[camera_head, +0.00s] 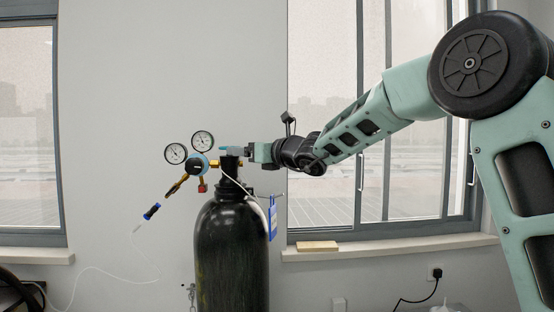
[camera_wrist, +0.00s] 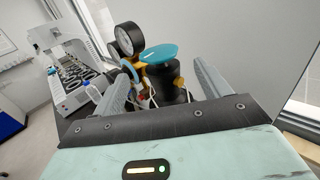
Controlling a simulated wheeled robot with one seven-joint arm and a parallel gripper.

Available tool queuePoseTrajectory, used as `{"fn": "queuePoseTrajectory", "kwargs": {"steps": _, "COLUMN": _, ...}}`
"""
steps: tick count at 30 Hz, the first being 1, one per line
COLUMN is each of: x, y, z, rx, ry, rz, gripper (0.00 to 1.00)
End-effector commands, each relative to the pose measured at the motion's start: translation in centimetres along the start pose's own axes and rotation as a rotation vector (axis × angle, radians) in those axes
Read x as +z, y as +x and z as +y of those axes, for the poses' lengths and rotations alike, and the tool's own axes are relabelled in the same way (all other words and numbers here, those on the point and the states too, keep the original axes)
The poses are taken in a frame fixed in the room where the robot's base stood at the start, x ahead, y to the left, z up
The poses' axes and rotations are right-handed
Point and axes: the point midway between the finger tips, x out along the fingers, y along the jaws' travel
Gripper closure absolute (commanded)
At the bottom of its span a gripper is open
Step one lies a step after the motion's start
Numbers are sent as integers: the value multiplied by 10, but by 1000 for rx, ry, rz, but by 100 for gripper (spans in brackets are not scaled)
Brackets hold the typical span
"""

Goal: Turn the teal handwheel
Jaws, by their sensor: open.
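The teal handwheel (camera_wrist: 163,54) is a flat disc on top of the black gas cylinder's valve, between and just beyond my finger tips in the wrist view. In the head view the handwheel (camera_head: 232,149) shows edge-on above the cylinder's neck. The black cylinder (camera_head: 232,255) stands upright. My gripper (camera_wrist: 165,78) is open, with one grey finger on either side of the valve and handwheel. In the head view my gripper (camera_head: 250,152) reaches in level from the right. Whether a finger touches the wheel, I cannot tell.
Two round gauges (camera_head: 189,147) and a brass regulator sit left of the valve, close to my gripper. A window sill (camera_head: 390,247) lies behind on the right. A bench with equipment (camera_wrist: 75,75) shows at left in the wrist view.

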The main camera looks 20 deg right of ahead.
Motion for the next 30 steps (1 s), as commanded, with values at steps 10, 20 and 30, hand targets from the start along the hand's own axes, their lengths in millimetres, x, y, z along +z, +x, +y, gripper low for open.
{"fn": "queuePoseTrajectory", "kwargs": {"steps": 10, "x": -1, "y": -80, "z": -1, "rx": -3, "ry": -1, "rz": -2, "gripper": 24}}
{"fn": "queuePoseTrajectory", "kwargs": {"steps": 20, "x": 0, "y": -113, "z": 0, "rx": -1, "ry": 1, "rz": -1, "gripper": 24}}
{"fn": "queuePoseTrajectory", "kwargs": {"steps": 30, "x": 0, "y": -114, "z": 0, "rx": -1, "ry": 1, "rz": -1, "gripper": 24}}
